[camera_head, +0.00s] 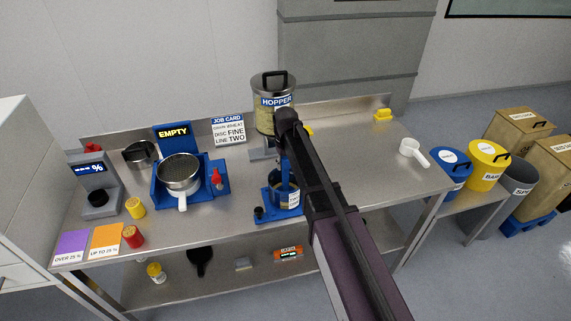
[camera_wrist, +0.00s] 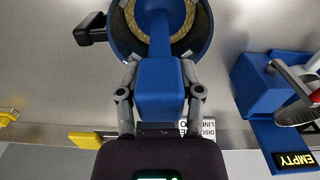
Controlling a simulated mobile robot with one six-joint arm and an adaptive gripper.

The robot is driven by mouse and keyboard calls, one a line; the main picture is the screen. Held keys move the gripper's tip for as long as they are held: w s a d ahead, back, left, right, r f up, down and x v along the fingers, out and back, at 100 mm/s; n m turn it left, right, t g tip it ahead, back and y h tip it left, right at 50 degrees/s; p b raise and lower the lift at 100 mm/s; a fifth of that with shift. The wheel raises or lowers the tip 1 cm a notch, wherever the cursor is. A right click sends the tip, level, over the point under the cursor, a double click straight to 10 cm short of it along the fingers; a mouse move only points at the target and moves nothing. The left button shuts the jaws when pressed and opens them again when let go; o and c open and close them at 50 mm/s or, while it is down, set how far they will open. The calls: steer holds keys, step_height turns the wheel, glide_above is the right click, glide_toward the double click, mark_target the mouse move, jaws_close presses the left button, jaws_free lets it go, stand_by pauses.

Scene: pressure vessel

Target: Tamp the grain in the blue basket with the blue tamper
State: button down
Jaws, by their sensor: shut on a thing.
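My gripper (camera_wrist: 161,72) is shut on the square blue handle of the blue tamper (camera_wrist: 160,90), with one grey finger on each side. The tamper's shaft runs down into the round blue basket (camera_wrist: 203,30), and its blue foot is inside the rim. A ring of tan grain (camera_wrist: 131,22) shows around the foot. Whether the foot presses on the grain cannot be told. In the head view the tamper (camera_head: 285,165) stands about upright over the basket (camera_head: 294,196), partly hidden by my arm. The fingers are hidden there.
The hopper (camera_head: 268,90) stands right behind the basket. A blue stand with a sieve pan (camera_head: 179,172) and an "EMPTY" sign (camera_head: 173,132) is to the left. A white scoop (camera_head: 412,152) lies right. The bench between scoop and my arm is clear.

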steer(key=shift+r+p, duration=1.25)
steer(key=shift+r, duration=0.15)
steer(key=shift+f, duration=0.15)
steer(key=shift+f+b, duration=1.35)
steer(key=shift+b, duration=0.1)
steer(key=shift+r, duration=0.1)
steer(key=shift+r+p, duration=1.35)
steer(key=shift+p, duration=0.1)
steer(key=shift+r, duration=0.1)
step_height(320, 180, up, 9)
steer(key=p, duration=0.9)
steer(key=shift+s, duration=0.1)
